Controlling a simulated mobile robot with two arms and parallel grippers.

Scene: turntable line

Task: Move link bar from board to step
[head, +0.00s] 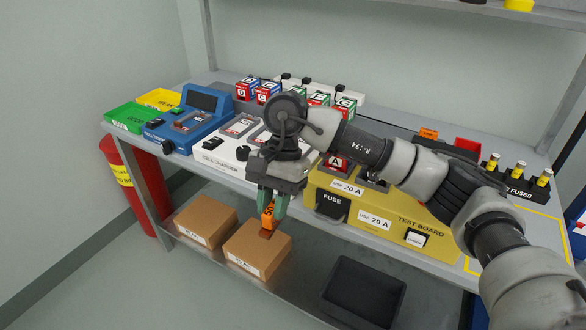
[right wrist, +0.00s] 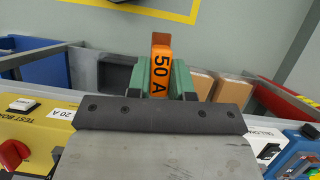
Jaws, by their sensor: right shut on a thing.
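The link bar, an orange block marked 50 A with a copper-brown end, is held in my right gripper (head: 272,204). The bar (head: 268,215) hangs in front of the bench edge, above the lower shelf, in the head view. In the right wrist view the bar (right wrist: 162,72) sits between the two green fingers of the right gripper (right wrist: 168,82), which are shut on it. The yellow test board (head: 390,222) is to the right of the gripper, with fuse holders labelled USE 20 A. I cannot identify the step. My left gripper is not in view.
Two cardboard boxes (head: 206,222) (head: 257,250) and a dark bin (head: 363,292) are on the lower shelf. A white cell charger (head: 215,158) and a blue tester (head: 190,125) stand on the bench. Another orange piece (head: 429,133) lies behind my right arm.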

